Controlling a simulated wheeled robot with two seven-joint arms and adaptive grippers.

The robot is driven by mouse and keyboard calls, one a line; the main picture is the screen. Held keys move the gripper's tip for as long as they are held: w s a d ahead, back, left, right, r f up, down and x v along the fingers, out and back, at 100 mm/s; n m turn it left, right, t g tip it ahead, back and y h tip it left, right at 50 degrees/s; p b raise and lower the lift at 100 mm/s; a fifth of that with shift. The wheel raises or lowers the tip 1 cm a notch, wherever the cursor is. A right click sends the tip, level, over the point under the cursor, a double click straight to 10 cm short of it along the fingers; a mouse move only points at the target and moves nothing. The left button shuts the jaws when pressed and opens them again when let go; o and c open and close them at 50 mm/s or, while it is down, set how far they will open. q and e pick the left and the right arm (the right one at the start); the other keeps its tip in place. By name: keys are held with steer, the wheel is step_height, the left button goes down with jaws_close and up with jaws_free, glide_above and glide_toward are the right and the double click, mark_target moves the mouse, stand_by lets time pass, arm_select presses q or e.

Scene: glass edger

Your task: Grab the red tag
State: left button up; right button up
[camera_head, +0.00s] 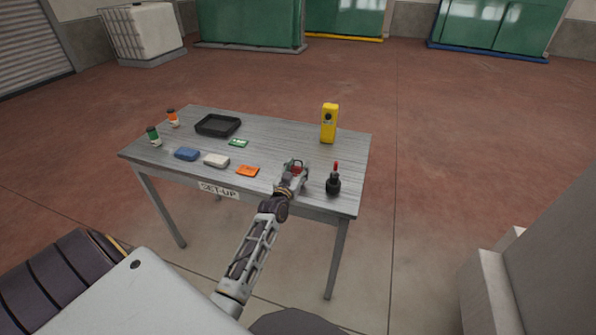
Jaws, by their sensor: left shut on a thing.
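The red tag (297,171) is a small red patch at my left gripper (296,166), over the right part of the grey table (285,140). My left gripper is shut on the red tag, and its fingers hide most of it. I cannot tell whether the tag still touches the table top. My right gripper is not in view.
A black bottle with a red tip (333,184) stands just right of my gripper.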

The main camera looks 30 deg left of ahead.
arm_select(q)
step_height(320, 180, up, 10)
steer(key=shift+f, duration=0.25)
stand_by(0.3)
